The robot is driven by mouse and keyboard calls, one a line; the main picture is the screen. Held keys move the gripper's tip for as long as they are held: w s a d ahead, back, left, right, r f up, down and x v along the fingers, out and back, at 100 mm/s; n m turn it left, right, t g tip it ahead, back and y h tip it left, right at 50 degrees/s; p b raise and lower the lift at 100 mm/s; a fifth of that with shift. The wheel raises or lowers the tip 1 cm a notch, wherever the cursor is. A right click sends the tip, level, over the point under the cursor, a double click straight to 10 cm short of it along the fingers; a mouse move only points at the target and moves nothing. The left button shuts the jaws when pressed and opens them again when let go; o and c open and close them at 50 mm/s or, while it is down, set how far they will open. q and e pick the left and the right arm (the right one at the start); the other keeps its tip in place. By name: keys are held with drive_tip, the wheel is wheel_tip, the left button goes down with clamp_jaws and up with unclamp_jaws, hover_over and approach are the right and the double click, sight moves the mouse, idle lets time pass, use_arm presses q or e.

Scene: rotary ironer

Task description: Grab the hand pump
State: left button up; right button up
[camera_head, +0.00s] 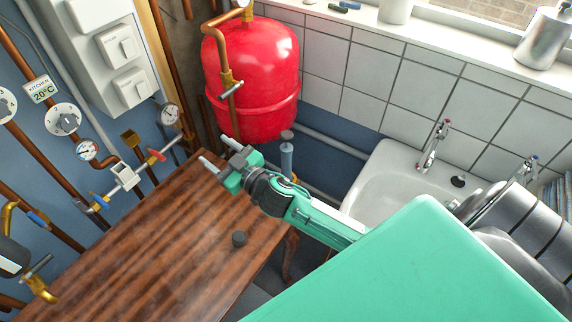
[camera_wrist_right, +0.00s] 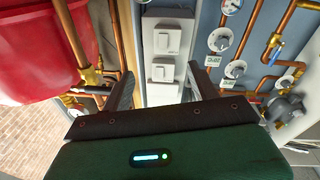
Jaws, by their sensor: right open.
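What looks like the hand pump (camera_head: 287,158), a slim grey-blue cylinder with a dark round knob on top, stands upright beyond the wooden table, below and right of the red tank. Its lower part is hidden behind my right arm. My right gripper (camera_head: 219,153) is open and empty, above the table's far end and left of the pump, apart from it. In the right wrist view the two dark fingers (camera_wrist_right: 160,72) are spread with nothing between them; I cannot make out the pump there. My left gripper is not in view.
The red tank (camera_head: 255,75) hangs close beyond the gripper, with a brass-fitted pipe in front. Pipes, gauges and valves line the left wall. A white sink (camera_head: 385,185) is at right.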

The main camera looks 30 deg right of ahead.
drive_tip(key=a+r+n+g+y, duration=0.5)
drive_tip(key=a+r+n+y, duration=0.2)
drive_tip(key=r+n+y, duration=0.3)
drive_tip(key=n+g+h, duration=0.1)
drive_tip(key=g+h, duration=1.2)
drive_tip(key=h, duration=0.3)
hover_over(287, 133)
wheel_tip(287, 133, down, 3)
drive_tip(key=f, duration=0.2)
drive_tip(key=f+p, duration=0.1)
drive_tip(key=f, duration=0.2)
drive_tip(key=f+p, duration=0.1)
drive_tip(key=f, duration=0.2)
drive_tip(key=shift+w+d, duration=0.15)
drive_tip(key=shift+w, duration=0.15)
drive_tip(key=f+p, duration=0.2)
drive_tip(key=f, duration=0.1)
drive_tip(key=f+p, duration=0.1)
drive_tip(key=shift+s+f, duration=0.15)
drive_tip(key=shift+s, duration=0.25)
drive_tip(key=shift+f, duration=0.65)
clamp_jaws()
